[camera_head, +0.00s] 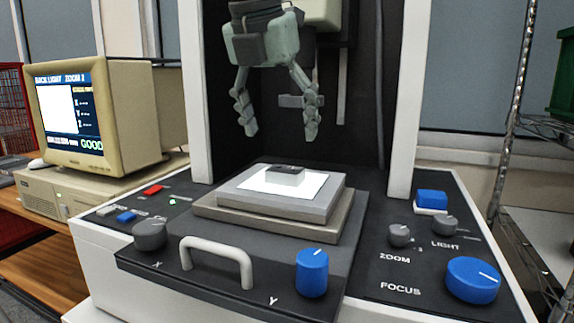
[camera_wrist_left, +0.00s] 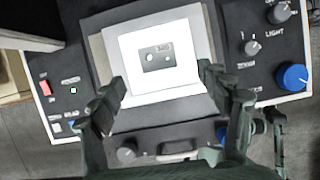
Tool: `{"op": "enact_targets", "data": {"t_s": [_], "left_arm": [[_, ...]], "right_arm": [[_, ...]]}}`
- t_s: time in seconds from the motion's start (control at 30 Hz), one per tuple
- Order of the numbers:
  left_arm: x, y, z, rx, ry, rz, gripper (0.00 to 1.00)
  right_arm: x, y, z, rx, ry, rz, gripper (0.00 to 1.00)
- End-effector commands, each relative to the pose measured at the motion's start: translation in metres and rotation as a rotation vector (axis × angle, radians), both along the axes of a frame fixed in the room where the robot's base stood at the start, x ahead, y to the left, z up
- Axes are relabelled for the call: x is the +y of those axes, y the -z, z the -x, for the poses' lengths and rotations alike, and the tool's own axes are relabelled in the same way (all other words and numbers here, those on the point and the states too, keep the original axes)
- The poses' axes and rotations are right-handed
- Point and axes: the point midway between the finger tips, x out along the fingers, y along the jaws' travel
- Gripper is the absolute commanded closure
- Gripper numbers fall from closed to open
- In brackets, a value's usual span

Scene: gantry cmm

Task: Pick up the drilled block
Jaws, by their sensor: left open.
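The drilled block (camera_head: 285,175) is a small dark-topped block lying on the lit white plate of the stage (camera_head: 232,208) in the head view. In the left wrist view the drilled block (camera_wrist_left: 156,57) shows from above as a grey rectangle with holes, on the bright plate. My left gripper (camera_head: 279,134) is open and empty, fingers pointing down, above the block and apart from it. In the left wrist view its fingers (camera_wrist_left: 163,88) stand wide apart on either side of the plate's near part. My right gripper is in neither view.
The stage sits between two white uprights (camera_head: 409,100). A white handle (camera_head: 217,245) and a blue knob (camera_head: 312,272) are in front. A control panel with a large blue focus knob (camera_head: 473,280) lies right. A beige monitor (camera_head: 120,110) stands left. A wire rack is at far right.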

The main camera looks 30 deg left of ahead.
Motion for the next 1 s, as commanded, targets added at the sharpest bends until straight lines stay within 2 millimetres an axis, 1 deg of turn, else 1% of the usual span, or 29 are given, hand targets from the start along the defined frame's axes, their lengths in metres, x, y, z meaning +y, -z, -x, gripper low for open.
{"op": "enact_targets", "data": {"t_s": [0.07,0.13,0.37,0.47,0.5,0.63,0.73,0.97,1.0], "left_arm": [[0.000,0.001,0.000,0.001,-0.002,-0.007,0.24],[0.001,0.006,-0.001,0.004,-0.001,-0.008,0.24],[0.003,0.030,-0.010,0.004,-0.001,-0.006,0.24],[0.005,0.044,-0.013,0.005,0.001,-0.006,0.24],[0.005,0.050,-0.014,0.007,0.000,-0.005,0.24],[0.007,0.067,-0.021,0.004,-0.001,-0.006,0.24],[0.007,0.072,-0.023,0.002,-0.001,-0.006,0.24],[0.007,0.073,-0.024,0.001,-0.001,-0.006,0.24],[0.007,0.073,-0.024,0.001,-0.001,-0.006,0.29]], "right_arm": [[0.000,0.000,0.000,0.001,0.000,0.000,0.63],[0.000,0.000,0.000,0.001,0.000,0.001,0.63],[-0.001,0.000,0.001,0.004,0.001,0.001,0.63],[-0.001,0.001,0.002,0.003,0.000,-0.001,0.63],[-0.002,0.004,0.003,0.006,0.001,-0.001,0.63],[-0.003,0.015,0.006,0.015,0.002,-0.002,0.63],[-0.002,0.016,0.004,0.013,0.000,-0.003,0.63],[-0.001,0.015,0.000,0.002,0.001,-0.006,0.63],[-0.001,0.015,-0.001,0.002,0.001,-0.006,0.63]]}}
